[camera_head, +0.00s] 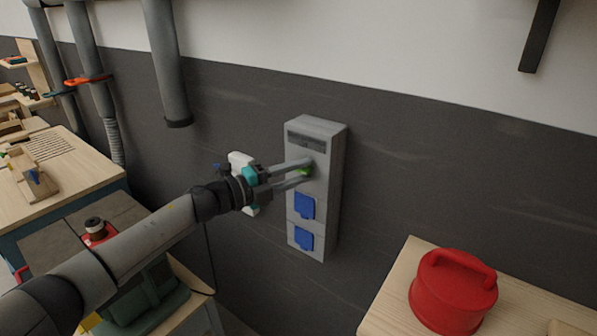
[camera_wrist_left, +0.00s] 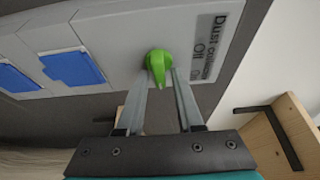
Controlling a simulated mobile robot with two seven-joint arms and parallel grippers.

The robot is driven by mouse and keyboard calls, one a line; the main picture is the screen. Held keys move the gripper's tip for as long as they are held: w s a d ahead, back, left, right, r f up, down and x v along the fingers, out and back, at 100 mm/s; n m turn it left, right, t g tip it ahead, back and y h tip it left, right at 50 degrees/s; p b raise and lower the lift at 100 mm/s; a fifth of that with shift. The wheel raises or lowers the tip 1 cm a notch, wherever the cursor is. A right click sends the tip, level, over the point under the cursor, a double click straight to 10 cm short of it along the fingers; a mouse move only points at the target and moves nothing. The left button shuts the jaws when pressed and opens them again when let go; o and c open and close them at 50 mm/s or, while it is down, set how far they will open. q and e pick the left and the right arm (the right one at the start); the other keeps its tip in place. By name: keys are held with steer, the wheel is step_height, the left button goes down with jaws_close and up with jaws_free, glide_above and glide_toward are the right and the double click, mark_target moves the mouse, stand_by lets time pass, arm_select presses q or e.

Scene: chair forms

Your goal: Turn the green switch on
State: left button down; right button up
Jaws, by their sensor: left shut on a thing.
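The green switch (camera_head: 305,171) is on the front of a grey wall box (camera_head: 334,190), near its top. In the left wrist view the switch (camera_wrist_left: 157,66) is a green knob with a tapered pointer, below a label plate (camera_wrist_left: 208,47) that reads "Dust" with "Off" and a partly cut-off word. My left gripper (camera_head: 303,172) reaches the box from the left, and its fingers (camera_wrist_left: 163,76) stand on both sides of the knob, shut on it. The fingers partly hide the switch in the head view. My right gripper is not in view.
Two blue socket covers (camera_head: 304,206) are on the box below the switch. A wooden table with a red lidded container (camera_head: 453,291) stands at the lower right. Workbenches (camera_head: 62,185) and grey ducts (camera_head: 166,60) are at the left.

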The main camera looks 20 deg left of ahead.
arm_select(q)
steer(key=c, duration=0.9)
jaws_free()
steer(key=shift+o, duration=0.2)
steer(key=shift+a, duration=0.1)
steer(key=b+v, duration=0.3)
steer(key=v, duration=1.2)
steer(key=shift+b, duration=0.4)
